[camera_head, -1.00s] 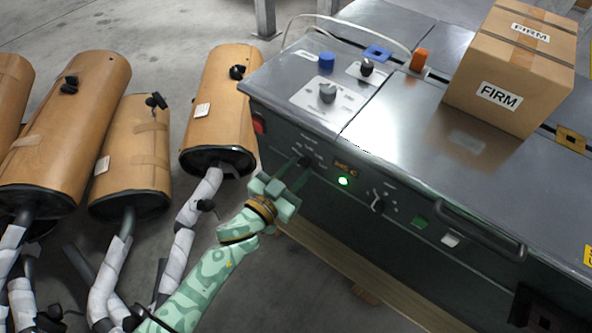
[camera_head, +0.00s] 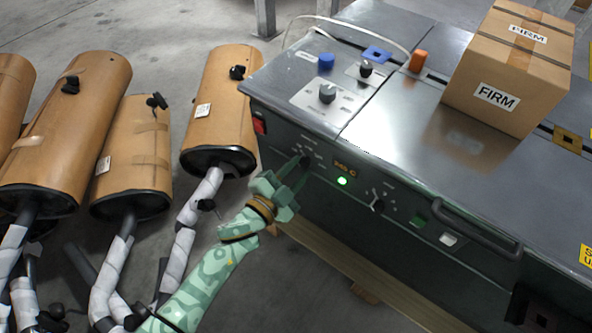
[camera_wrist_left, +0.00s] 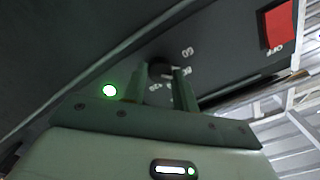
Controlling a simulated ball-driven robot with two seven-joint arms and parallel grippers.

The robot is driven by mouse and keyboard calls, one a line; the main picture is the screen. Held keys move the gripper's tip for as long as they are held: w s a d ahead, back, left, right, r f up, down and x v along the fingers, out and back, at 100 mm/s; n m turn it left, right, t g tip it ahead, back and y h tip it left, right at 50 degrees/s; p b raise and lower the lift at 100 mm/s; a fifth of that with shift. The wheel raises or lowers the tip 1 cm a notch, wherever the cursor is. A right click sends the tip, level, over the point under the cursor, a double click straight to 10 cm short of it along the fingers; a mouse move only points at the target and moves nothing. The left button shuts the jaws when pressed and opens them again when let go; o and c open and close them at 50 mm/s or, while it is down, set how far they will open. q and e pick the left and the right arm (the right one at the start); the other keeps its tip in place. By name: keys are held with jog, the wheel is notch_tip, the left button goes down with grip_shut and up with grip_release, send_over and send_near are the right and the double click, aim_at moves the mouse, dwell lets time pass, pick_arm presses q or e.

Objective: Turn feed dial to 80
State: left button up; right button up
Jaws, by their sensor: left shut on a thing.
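A dark round dial (camera_head: 305,162) sits on the dark front panel of the grey machine (camera_head: 440,130), near its left end. Its label is too small to read in the head view. My left gripper (camera_head: 296,172) reaches it from below left, with its green fingers either side of the knob. In the left wrist view my left gripper (camera_wrist_left: 162,82) is shut on the dial (camera_wrist_left: 160,68), one finger on each side. White numbers stand around it, including what looks like 60 and 120. The dial's pointer is hidden. My right gripper is not in view.
Right of the dial are a small orange display (camera_head: 345,168), a lit green lamp (camera_head: 342,181), another knob (camera_head: 377,205) and a handle (camera_head: 480,232). A red switch (camera_wrist_left: 277,26) lies nearby. Wrapped mufflers (camera_head: 222,110) stand at left. A cardboard box (camera_head: 510,75) sits on top.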

pick_arm(q)
jog(key=shift+f+m, duration=0.1)
jog(key=shift+m, duration=0.2)
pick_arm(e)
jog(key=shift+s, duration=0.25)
pick_arm(q)
jog(key=o, duration=1)
jog(key=shift+c, duration=0.2)
jog(key=shift+s, duration=0.1)
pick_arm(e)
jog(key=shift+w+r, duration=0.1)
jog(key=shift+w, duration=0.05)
pick_arm(q)
jog(key=shift+s+a, duration=0.2)
jog(key=shift+a, duration=0.05)
jog(key=p+v, duration=0.5)
jog(key=v, duration=1)
jog(key=shift+s+a+p, duration=0.2)
jog(key=shift+s+p, duration=0.1)
jog(key=shift+p, duration=0.05)
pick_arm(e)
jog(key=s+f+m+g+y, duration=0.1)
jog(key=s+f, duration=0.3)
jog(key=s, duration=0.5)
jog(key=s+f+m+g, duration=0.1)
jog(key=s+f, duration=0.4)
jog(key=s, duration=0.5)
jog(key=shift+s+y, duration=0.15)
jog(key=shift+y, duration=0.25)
